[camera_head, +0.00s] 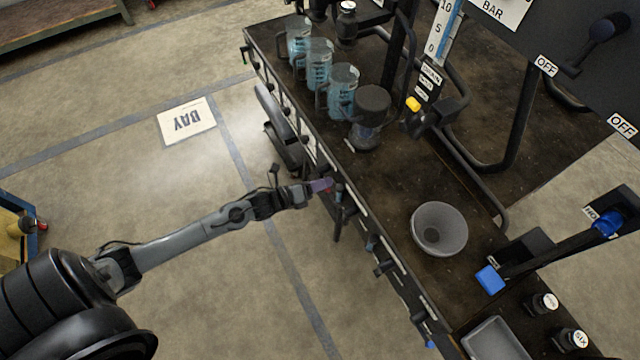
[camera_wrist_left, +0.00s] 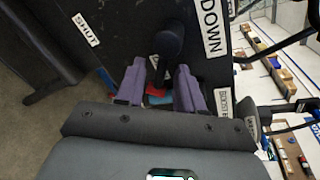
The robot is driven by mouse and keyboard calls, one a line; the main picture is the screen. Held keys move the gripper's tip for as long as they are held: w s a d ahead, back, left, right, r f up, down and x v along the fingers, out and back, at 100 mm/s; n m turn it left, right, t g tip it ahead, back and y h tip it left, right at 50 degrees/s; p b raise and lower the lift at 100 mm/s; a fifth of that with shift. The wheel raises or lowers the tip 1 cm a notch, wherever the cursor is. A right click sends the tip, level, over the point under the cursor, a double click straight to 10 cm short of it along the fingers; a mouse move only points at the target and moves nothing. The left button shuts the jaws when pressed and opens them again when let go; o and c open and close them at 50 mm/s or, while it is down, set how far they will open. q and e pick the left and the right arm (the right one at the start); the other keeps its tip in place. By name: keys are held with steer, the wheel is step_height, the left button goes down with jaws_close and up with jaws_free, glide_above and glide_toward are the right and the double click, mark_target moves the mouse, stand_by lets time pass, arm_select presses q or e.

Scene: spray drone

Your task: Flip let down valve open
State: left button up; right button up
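My left gripper (camera_head: 322,186) is at the front edge of the dark bench, by the row of dark valve handles along its front face. In the left wrist view its two purple fingers (camera_wrist_left: 160,80) stand apart. A black valve handle with a round end (camera_wrist_left: 169,42) shows just beyond and between the fingertips; I cannot tell whether they touch it. A "DOWN" label (camera_wrist_left: 211,27) is right of this handle, and a "SHUT" label (camera_wrist_left: 86,29) is to its left. Part of the label wording and the handle's base are hidden. My right gripper is not in view.
Several jugs of blue liquid (camera_head: 343,92) stand on the bench, with a dark-lidded container (camera_head: 370,112) and a grey bowl (camera_head: 438,229). More handles (camera_head: 385,267) line the front face. The floor left of the bench is clear near a "BAY" sign (camera_head: 186,121).

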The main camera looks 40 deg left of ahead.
arm_select(q)
jaws_close()
steer(key=shift+r, duration=0.1)
steer(key=r+n+p, duration=0.1)
steer(key=n+p, duration=0.1)
steer(key=p, duration=0.1)
steer(key=shift+d+h, duration=0.1)
steer(key=shift+h, duration=0.3)
steer(key=shift+s+d+r+n+h+p, duration=0.1)
steer(key=shift+r+n+h+p, duration=0.2)
steer(key=shift+n+p, duration=0.6)
steer(key=shift+r+n+g+h+p, duration=0.2)
steer(key=shift+n+g+h+p, duration=0.15)
steer(key=shift+n+p, duration=0.35)
